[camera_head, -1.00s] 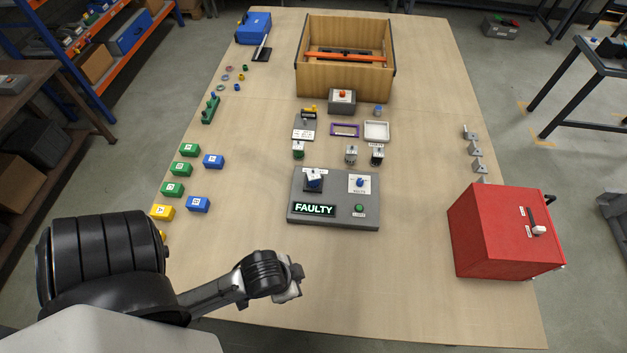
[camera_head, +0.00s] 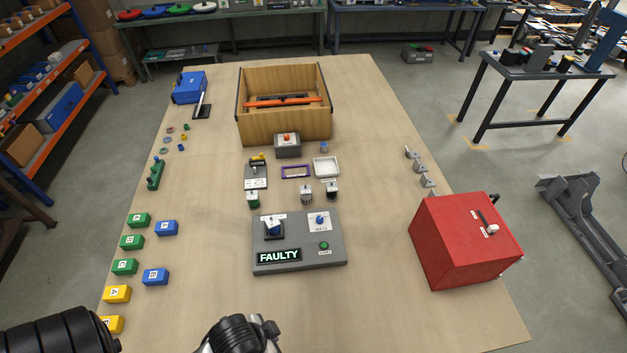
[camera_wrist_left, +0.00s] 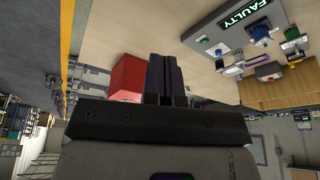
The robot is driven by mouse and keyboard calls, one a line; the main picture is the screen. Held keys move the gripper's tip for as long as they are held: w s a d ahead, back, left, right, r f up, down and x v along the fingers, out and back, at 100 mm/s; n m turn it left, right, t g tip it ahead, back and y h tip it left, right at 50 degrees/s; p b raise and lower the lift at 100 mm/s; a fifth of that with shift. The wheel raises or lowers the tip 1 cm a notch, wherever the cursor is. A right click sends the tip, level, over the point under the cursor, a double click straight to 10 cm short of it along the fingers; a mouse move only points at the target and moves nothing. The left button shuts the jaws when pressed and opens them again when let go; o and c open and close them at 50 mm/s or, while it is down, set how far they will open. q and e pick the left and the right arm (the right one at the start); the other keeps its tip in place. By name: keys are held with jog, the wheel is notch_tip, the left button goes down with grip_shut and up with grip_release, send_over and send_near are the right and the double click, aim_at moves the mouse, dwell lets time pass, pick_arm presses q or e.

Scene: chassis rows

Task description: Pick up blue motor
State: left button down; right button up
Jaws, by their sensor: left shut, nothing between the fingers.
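A blue motor-like part (camera_head: 273,228) sits tilted in a dark holder at the left of the grey test panel (camera_head: 336,255), whose sign reads FAULTY. A round blue knob (camera_head: 319,220) on a white plate is to its right, and a green button is below the knob. My left gripper (camera_head: 271,329) is at the bottom of the head view, in front of the panel and apart from it. In the left wrist view its fingers (camera_wrist_left: 164,76) are shut and empty. The panel (camera_wrist_left: 221,28) shows there at the upper right. My right gripper is in neither view.
A red box (camera_head: 463,240) stands at right. Green, yellow and blue labelled blocks (camera_head: 156,277) line the left. A wooden crate (camera_head: 284,125), a grey box (camera_head: 287,146), a white tray (camera_head: 326,167) and small parts lie behind the panel. The wood between panel and red box is clear.

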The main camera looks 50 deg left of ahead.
pick_arm(q)
jog(key=c, duration=1.8)
grip_release()
jog(key=o, duration=1.2)
jog(key=shift+d, duration=0.15)
jog(key=shift+c, duration=0.2)
jog(key=o, duration=0.4)
